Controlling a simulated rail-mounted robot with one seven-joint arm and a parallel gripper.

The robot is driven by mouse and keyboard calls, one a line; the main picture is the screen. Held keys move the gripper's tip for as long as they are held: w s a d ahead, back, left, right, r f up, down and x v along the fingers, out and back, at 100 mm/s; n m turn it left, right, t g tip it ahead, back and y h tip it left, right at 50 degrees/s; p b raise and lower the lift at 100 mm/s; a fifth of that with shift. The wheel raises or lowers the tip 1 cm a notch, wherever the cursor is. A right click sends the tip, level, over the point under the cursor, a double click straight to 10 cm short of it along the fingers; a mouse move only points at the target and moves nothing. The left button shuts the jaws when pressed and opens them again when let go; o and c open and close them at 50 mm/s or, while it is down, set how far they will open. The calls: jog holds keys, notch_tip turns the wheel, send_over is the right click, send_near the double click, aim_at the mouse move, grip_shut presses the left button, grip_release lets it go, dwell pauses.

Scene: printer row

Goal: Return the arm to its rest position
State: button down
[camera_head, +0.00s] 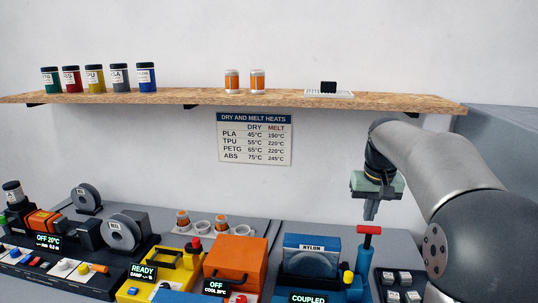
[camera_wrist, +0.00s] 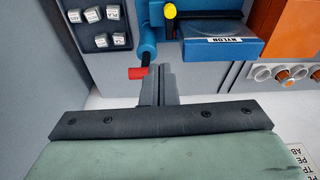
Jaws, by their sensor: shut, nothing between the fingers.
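My gripper (camera_head: 370,213) hangs pointing down at the right of the head view, at the end of my grey arm. Its fingers are together with nothing between them. It is above and behind the blue machine with the red T-handle (camera_head: 369,232), close to that handle in the picture. In the wrist view my gripper (camera_wrist: 160,72) shows shut and empty, and the red handle (camera_wrist: 138,73) appears just left of the fingertips. How far apart the fingers and handle are in depth I cannot tell.
A blue unit labelled NYLON (camera_head: 312,242) and an orange box (camera_head: 235,262) stand on the bench. The wooden shelf (camera_head: 190,97) carries jars, orange-filled vials and a white tray. The wall below it is clear except for a chart (camera_head: 254,139).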

jog(key=s+a+f, duration=0.4)
jog(key=s+f, duration=0.1)
jog(key=s, duration=0.4)
jog(key=s+a+f+n+g, duration=0.1)
jog(key=s+a+f, duration=0.3)
jog(key=s, duration=0.6)
jog(key=s+a+f+n, duration=0.1)
jog(key=s+a+f, duration=0.4)
jog(key=s, duration=0.5)
jog(key=shift+f, duration=0.6)
